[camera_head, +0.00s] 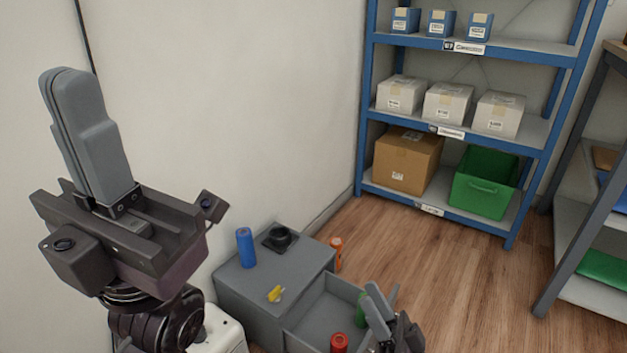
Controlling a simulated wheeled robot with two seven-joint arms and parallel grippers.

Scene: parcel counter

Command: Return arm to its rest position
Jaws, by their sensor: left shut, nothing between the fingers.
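My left gripper (68,74) stands large in the left of the head view with its grey fingers pointing up. The fingers are pressed together with nothing between them. It is in front of the bare wall, above and left of the grey cabinet (255,308). My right gripper (383,288) is low in the picture, at the right end of the cabinet's open drawer (309,327). Its two finger tips look apart, and I see nothing held between them. Its wrist is cut off by the bottom edge.
On the cabinet stand a blue cylinder (245,247), a black round item (279,237) and a yellow item (275,294). A red cylinder (339,343) and a green one (361,309) show at the drawer. An orange cylinder (336,254) is behind. A blue shelf (462,208) holds boxes.

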